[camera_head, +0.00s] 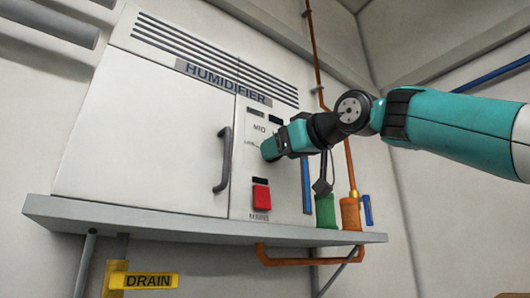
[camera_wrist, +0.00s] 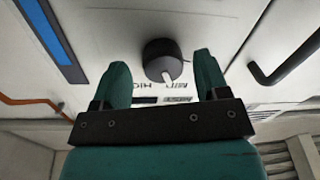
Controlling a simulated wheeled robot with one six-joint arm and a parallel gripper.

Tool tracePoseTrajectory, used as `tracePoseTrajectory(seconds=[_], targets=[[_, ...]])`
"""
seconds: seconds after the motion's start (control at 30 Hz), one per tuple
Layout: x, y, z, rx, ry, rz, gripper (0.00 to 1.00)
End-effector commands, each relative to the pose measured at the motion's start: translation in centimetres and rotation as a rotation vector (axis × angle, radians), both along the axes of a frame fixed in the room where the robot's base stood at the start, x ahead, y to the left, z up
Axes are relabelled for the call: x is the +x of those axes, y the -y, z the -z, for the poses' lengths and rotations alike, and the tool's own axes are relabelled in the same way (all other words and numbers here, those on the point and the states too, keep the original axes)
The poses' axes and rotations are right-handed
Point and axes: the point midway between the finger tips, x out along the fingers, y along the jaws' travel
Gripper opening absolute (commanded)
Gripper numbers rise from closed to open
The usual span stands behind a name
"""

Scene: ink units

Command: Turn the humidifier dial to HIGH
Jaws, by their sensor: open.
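The dial (camera_wrist: 161,58) is a round black knob on the humidifier's white panel. It shows in the wrist view between my two teal fingers, with visible gaps on both sides. Its white pointer mark is at its lower edge in that picture, slightly right, toward partly hidden lettering. My gripper (camera_wrist: 163,80) is open, and I cannot tell how far its tips reach along the dial. In the head view my gripper (camera_head: 268,149) is at the panel of the humidifier (camera_head: 150,130), below the MID label (camera_head: 260,127), and hides the dial.
A dark door handle (camera_head: 224,160) stands out left of my gripper. A red MAINS switch (camera_head: 261,196) is below it. A blue strip (camera_head: 307,186) is at the right. A grey shelf (camera_head: 150,218) carries the unit, with green (camera_head: 325,211) and orange (camera_head: 350,214) containers at its right.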

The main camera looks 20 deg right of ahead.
Motion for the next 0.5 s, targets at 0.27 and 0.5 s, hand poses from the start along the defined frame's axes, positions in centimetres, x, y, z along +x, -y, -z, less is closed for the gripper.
tracePoseTrajectory(seconds=[0.27, 0.5], targets=[[0.23, -0.31, 0.02, 0.001, -0.001, -0.001, 0.68], [0.21, -0.41, 0.02, 0.001, -0.001, -0.003, 0.33]])
